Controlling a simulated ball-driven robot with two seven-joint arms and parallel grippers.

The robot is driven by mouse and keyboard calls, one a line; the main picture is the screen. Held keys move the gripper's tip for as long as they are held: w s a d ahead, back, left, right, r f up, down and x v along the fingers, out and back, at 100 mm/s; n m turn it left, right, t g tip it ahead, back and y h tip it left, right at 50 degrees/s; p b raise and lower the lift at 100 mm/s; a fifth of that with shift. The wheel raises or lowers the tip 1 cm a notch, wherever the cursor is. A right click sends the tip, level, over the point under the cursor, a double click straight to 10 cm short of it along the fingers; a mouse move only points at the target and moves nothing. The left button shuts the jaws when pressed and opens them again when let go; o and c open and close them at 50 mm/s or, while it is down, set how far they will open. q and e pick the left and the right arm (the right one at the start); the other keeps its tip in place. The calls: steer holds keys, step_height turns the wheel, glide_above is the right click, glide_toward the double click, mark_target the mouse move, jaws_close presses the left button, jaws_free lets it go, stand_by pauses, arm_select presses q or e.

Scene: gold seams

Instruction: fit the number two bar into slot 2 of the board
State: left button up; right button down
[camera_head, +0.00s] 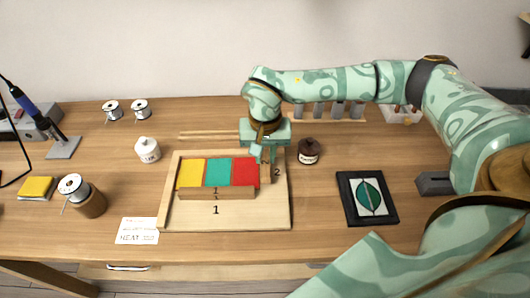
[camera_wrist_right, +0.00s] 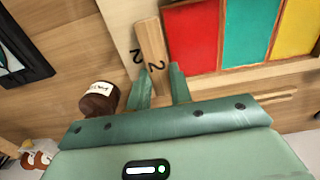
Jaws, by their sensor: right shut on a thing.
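The wooden board (camera_head: 250,215) lies on the table, with yellow (camera_head: 190,173), teal (camera_head: 218,173) and red (camera_head: 245,171) panels in it. A bar marked 1 (camera_head: 232,194) lies along their front edge. My right gripper (camera_head: 262,154) is above the board's right side, shut on the number two bar (camera_head: 265,174). In the right wrist view the bar (camera_wrist_right: 150,45) lies between the fingertips (camera_wrist_right: 160,70), beside the red panel (camera_wrist_right: 192,35) and roughly parallel to its edge. A printed 2 on the board marks slot 2 beside it. I cannot tell whether the bar is seated. My left gripper is out of view.
A dark bottle (camera_head: 308,151) stands close to the right of my gripper. A white jar (camera_head: 147,149) is left of the board, and thin wooden sticks (camera_head: 205,135) lie behind it. A framed leaf picture (camera_head: 368,197) is at the right. A paper card (camera_head: 137,231) lies front left.

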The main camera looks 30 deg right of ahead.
steer(key=shift+f, duration=0.6)
stand_by(0.7)
steer(key=shift+f+p, duration=0.3)
steer(key=shift+p, duration=0.05)
stand_by(0.7)
stand_by(0.6)
steer(key=c, duration=0.7)
jaws_free()
steer(key=shift+r+p, duration=0.1)
steer(key=shift+p, duration=0.2)
steer(key=shift+r+p, duration=3.1)
steer(key=shift+r, duration=0.35)
